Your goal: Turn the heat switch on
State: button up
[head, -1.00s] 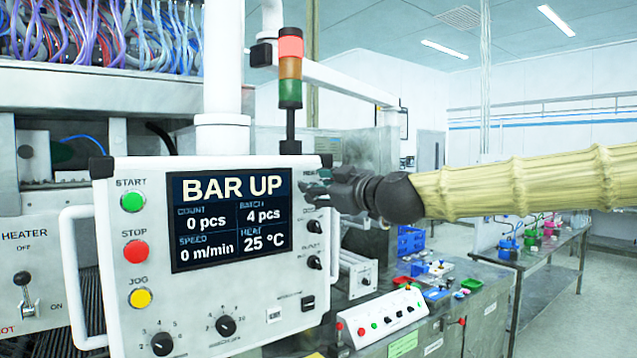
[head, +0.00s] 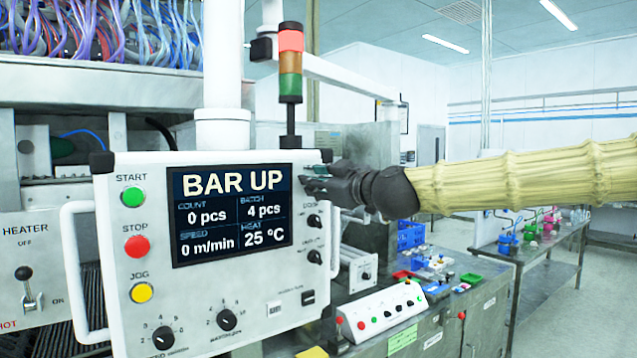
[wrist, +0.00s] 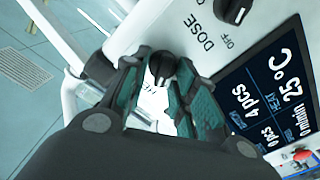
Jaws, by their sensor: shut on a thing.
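The white control panel (head: 215,290) stands in front of me, and its display (head: 232,215) reads BAR UP and HEAT 25 °C. My gripper (head: 312,184) reaches in from the right to the panel's upper right corner. In the wrist view my gripper (wrist: 162,72) is shut on a black knob, the heat switch (wrist: 161,64), between its fingertips. A partly covered label beside the knob appears to read HEAT. The fingers hide the switch in the head view, and I cannot tell which way its pointer faces.
The dose knob (head: 314,221) is just below my gripper, with another knob (head: 315,257) under it. A separate heater lever (head: 27,285) is at the far left. A stack light (head: 291,65) rises behind the panel. A white button box (head: 385,312) sits lower right.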

jog(key=m+b, duration=0.2)
jog(key=m, duration=0.2)
jog(key=m+b, duration=0.3)
jog(key=d+m+b, duration=0.1)
jog(key=m+b, duration=0.1)
jog(key=m, duration=0.2)
jog(key=shift+w+r+m, duration=0.1)
jog(key=shift+w+m, duration=0.2)
jog(key=shift+w, duration=0.05)
jog(key=shift+b, duration=0.3)
jog(key=o, duration=0.9)
jog(key=shift+c, duration=0.2)
jog(key=shift+s, duration=0.1)
jog(key=v, duration=1.2)
